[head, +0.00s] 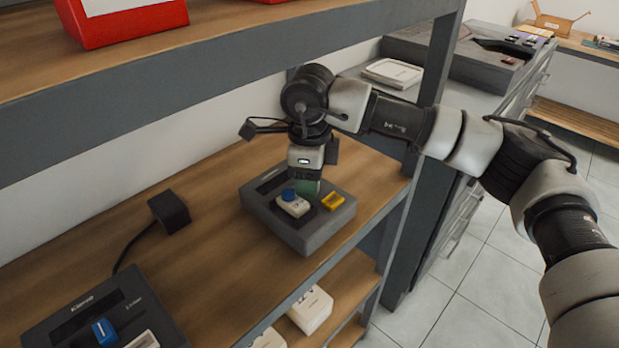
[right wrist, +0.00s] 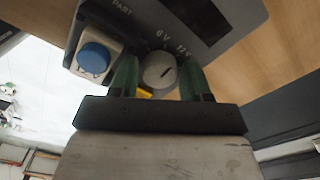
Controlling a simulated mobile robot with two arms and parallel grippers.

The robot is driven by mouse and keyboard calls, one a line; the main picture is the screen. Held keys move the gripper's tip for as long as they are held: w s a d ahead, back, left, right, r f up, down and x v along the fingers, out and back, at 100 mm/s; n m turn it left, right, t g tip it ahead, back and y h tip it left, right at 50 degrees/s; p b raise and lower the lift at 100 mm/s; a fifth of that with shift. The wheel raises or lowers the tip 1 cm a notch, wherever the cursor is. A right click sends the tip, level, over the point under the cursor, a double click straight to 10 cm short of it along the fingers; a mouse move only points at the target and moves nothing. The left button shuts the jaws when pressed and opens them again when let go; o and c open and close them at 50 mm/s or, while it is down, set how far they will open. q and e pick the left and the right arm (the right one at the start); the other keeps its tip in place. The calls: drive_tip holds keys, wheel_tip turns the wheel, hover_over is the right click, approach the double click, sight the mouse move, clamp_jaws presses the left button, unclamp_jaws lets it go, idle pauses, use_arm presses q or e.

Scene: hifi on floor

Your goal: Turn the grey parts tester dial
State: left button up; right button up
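The grey parts tester (head: 320,238) sits on the wooden shelf; its dial is hidden behind my right gripper in the head view. In the right wrist view the round grey dial (right wrist: 159,71) shows a dark pointer line, with "6 V" and "12 V" printed by it. My right gripper (head: 306,188) points down at the tester. Its green fingers stand on either side of the dial, open, with narrow gaps; I cannot tell if either touches. A white part with a blue round cap (right wrist: 94,59) is beside the left finger. My left gripper is not in view.
A yellow piece (head: 333,201) is on the tester's right side. A black block with a cable (head: 169,211) and a second dark device (head: 85,312) are on the shelf to the left. The upper shelf edge (head: 200,85) runs overhead, with a red bin (head: 125,20).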

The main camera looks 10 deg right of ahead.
wheel_tip(320, 180, up, 8)
drive_tip(key=shift+f+b, duration=0.25)
drive_tip(key=shift+b, duration=0.05)
idle(0.4)
